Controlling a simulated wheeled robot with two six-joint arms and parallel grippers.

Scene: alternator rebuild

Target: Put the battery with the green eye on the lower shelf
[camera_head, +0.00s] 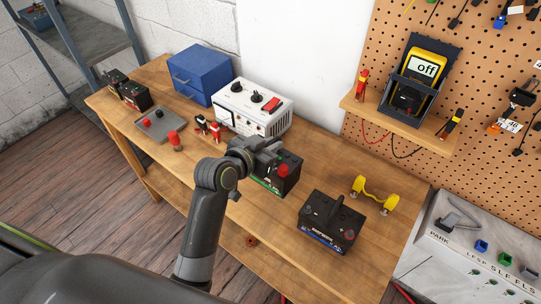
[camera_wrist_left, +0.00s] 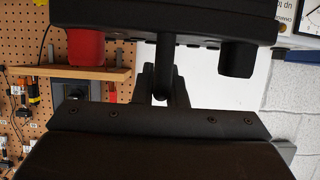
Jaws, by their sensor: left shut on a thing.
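My left gripper (camera_head: 262,152) is shut on the handle of a black battery (camera_head: 279,180) with a green stripe and a red terminal cap. In the left wrist view, the black handle (camera_wrist_left: 165,65) runs between the fingers, with a red cap and a black cap either side. I cannot tell whether this battery rests on the bench or is just above it. Its eye is not discernible. A second black battery (camera_head: 330,222), with a blue stripe, stands to its right. The bench's lower shelf (camera_head: 170,178) shows partly beneath the top. My right gripper is out of view.
On the wooden bench stand a white power supply (camera_head: 252,105), a blue drawer box (camera_head: 200,75), a grey tray (camera_head: 158,128) and a yellow-handled thing (camera_head: 374,194). A meter (camera_head: 420,75) sits on a wall ledge. Grey metal shelving (camera_head: 85,45) stands at upper left.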

